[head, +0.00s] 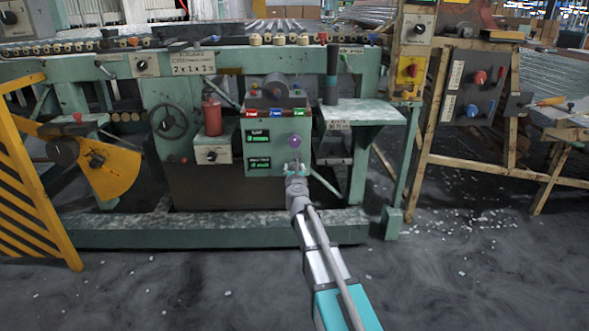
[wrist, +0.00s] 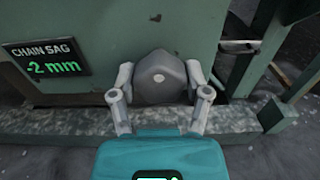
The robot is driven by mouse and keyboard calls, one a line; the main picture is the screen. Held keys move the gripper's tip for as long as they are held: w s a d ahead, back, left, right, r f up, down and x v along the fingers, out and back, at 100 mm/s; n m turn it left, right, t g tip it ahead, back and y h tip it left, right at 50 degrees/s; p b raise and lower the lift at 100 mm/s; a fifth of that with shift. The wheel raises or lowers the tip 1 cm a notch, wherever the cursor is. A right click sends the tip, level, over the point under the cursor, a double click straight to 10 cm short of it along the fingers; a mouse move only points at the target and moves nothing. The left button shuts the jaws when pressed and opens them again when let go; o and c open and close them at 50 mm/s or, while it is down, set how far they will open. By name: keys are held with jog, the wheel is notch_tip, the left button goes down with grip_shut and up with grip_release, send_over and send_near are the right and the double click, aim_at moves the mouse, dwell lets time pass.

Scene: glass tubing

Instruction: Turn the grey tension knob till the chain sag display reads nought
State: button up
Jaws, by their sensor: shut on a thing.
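The grey tension knob (wrist: 159,77) is a rounded, faceted knob with a pale dot on its face, on the green panel in the wrist view. My gripper (wrist: 160,88) has one finger on each side of the knob and is shut on it. In the head view my gripper (head: 295,170) is at the lower right of the panel and hides most of the knob. The chain sag display (wrist: 48,58) is left of the knob and reads -2 mm in green. In the head view two small green-lit displays show, too small to read surely.
A purple knob (head: 295,141) sits just above my gripper on the same panel. A red cylinder (head: 211,117) and a black handwheel (head: 168,121) are to the left. A green side table (head: 365,112) juts out at the right. The floor in front is mostly clear.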

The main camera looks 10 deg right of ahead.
jog(key=shift+w+n, duration=0.1)
jog(key=shift+n, duration=0.3)
